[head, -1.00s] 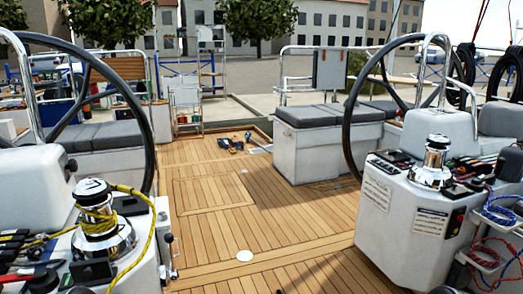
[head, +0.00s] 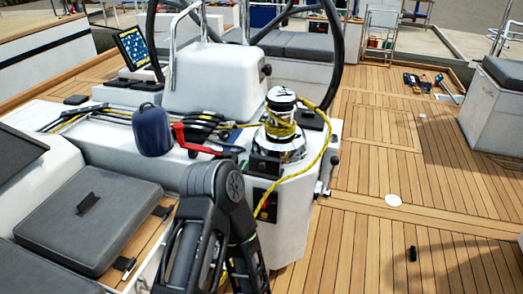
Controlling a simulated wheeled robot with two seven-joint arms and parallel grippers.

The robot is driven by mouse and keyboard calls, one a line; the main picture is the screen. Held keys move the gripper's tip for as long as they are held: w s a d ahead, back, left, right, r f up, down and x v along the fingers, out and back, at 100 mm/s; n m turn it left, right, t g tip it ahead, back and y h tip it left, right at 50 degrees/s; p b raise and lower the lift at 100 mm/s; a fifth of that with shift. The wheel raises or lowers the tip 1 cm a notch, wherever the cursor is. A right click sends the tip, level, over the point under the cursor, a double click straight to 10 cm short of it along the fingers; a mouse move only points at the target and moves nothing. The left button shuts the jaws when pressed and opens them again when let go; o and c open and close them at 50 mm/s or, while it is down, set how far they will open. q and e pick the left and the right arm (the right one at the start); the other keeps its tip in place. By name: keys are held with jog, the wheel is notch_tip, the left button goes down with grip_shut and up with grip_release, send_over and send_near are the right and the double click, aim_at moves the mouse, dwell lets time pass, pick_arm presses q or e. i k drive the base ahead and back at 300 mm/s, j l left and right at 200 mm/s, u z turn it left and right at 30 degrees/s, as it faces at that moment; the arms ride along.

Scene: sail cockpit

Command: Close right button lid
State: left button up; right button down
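A console side (head: 290,215) in the middle carries a small dark panel with red and yellow parts (head: 266,206), partly hidden by my arm. A black box-like piece (head: 265,165) sits above it, at the console's top edge. I cannot tell whether either has a lid, or whether a lid stands open. The right-hand console is out of view. A black arm of mine rises from the bottom edge in front of the console, bent at its top joint. No gripper fingers show.
A chrome winch (head: 281,125) with yellow rope stands on the console. Grey cushions (head: 90,215) lie at lower left.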

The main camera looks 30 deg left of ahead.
aim_at(259, 163)
jog(key=u, duration=0.95)
